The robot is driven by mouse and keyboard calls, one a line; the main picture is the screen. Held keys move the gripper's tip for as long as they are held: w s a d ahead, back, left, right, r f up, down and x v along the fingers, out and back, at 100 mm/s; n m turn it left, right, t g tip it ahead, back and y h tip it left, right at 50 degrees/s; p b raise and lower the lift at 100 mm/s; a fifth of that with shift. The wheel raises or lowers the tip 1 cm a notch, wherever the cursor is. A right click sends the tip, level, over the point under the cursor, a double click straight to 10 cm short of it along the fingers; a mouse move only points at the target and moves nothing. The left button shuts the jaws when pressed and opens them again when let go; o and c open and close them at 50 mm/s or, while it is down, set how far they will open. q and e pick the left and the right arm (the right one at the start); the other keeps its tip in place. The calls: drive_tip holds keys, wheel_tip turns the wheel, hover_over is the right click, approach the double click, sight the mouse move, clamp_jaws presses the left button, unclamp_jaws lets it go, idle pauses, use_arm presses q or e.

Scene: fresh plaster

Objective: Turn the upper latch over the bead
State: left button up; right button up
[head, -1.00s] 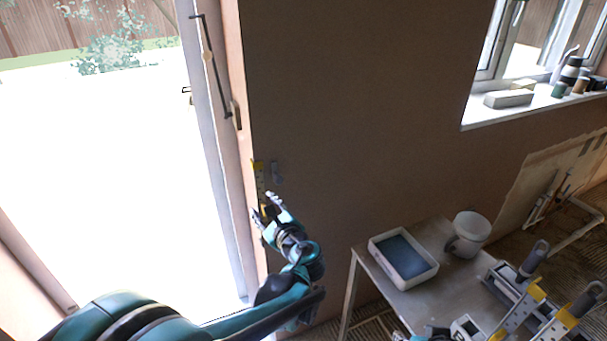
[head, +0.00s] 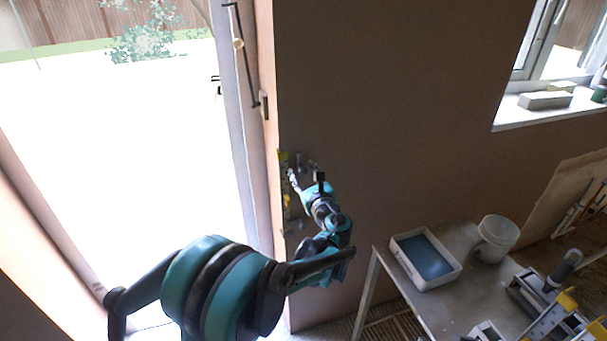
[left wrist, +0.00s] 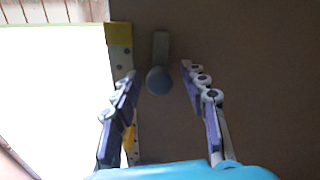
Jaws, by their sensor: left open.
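The bead (head: 284,185) is a perforated strip with yellow parts along the wall edge beside the bright doorway. It also shows in the left wrist view (left wrist: 121,62). The upper latch (head: 299,160) is a small grey piece on the brown wall, just right of the bead. In the left wrist view the latch (left wrist: 160,48) hangs upright with its rounded grey-blue end towards me, apart from the bead. My left gripper (head: 306,175) is open at the latch. Its fingers (left wrist: 157,74) stand either side of the latch's end, with gaps on both sides. My right gripper is not in view.
A table (head: 455,297) stands at the lower right with a white tray (head: 455,277), a white bucket (head: 497,238) and tools. The door frame with a long dark handle (head: 246,60) is left of the bead. The brown wall right of the latch is clear.

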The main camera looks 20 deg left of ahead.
use_arm(q)
clamp_jaws()
drive_tip(key=shift+n, duration=0.3)
drive_tip(key=n, duration=0.3)
drive_tip(key=shift+n, duration=0.3)
drive_tip(key=n+p, duration=0.1)
drive_tip(key=n, duration=0.3)
drive_tip(key=shift+r+n, duration=0.1)
drive_tip(key=shift+n, duration=0.2)
drive_tip(key=n, duration=0.4)
drive_tip(key=shift+d+n, duration=0.1)
drive_tip(key=shift+n, duration=2.4)
